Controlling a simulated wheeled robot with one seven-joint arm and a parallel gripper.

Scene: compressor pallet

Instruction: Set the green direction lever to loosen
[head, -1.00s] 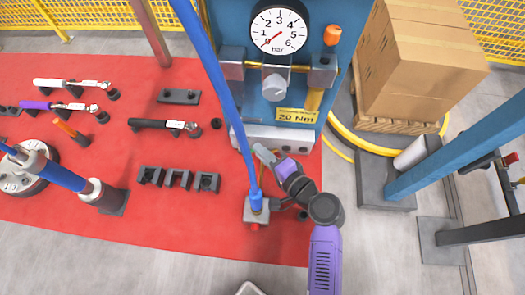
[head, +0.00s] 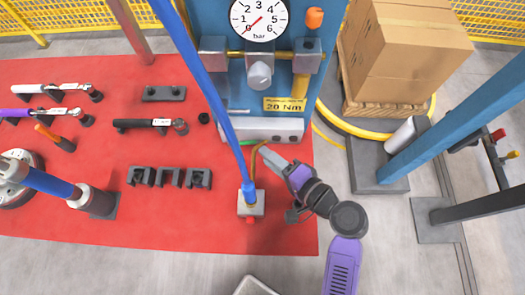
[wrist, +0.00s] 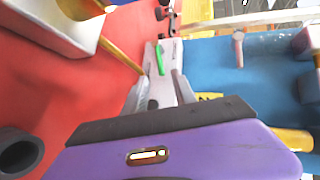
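The green lever (wrist: 160,58) shows in the wrist view on a pale grey block, just beyond my fingertips. In the head view a small green strip (head: 248,142) shows at the lower edge of the grey block (head: 262,128) under the gauge panel, left of my gripper. My gripper (head: 268,152) reaches up and left toward that block. I cannot tell whether a fingertip touches the lever. The markings for the lever's positions are not readable.
A blue hose (head: 212,82) runs down to a fitting (head: 251,204) left of my gripper. The pressure gauge (head: 259,19) is above. Torque wrenches (head: 148,123) and dark holders (head: 170,177) lie on the red mat (head: 100,226). Cardboard boxes (head: 405,60) stand at the right.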

